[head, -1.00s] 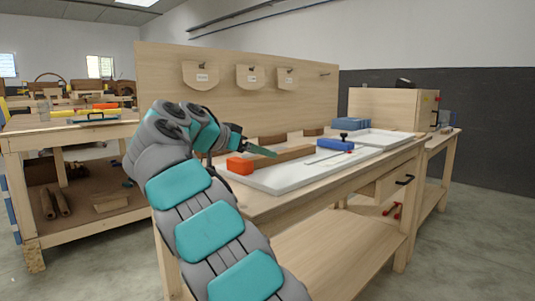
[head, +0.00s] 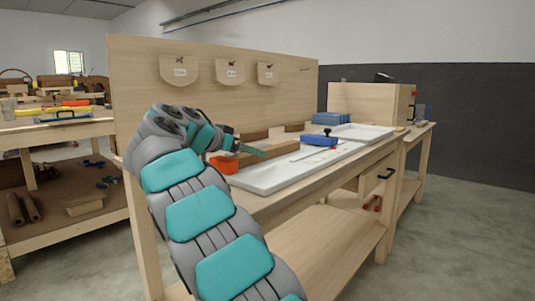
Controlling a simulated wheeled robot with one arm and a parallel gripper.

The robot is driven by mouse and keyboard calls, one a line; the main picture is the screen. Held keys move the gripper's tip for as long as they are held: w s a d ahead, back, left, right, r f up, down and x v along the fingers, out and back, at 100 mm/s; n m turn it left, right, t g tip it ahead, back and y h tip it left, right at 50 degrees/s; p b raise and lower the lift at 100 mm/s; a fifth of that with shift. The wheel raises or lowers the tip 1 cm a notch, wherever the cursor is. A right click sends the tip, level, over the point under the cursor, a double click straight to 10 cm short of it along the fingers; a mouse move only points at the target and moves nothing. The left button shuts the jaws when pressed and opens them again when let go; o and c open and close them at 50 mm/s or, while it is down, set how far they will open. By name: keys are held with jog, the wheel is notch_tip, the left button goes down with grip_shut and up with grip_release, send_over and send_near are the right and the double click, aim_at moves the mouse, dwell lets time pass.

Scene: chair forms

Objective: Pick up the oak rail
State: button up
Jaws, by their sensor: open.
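A long wooden bar, which looks like the oak rail (head: 283,150), lies along a white tray (head: 268,185) on the workbench, right of my arm. An orange block (head: 222,166) is at its near left end, and a blue clamp-like piece (head: 319,140) is close to its far right end. My arm and fingers hide part of the rail.
A tall wooden back panel (head: 205,110) with labelled pouches stands behind the bench. Another white tray (head: 362,132), a blue stack (head: 331,118) and a wooden cabinet (head: 370,100) are farther right. Brown blocks (head: 254,137) sit behind the rail. Open floor (head: 460,230) lies at right.

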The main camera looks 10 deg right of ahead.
jog(key=shift+x, duration=1.1)
jog(key=shift+c, duration=0.4)
grip_shut()
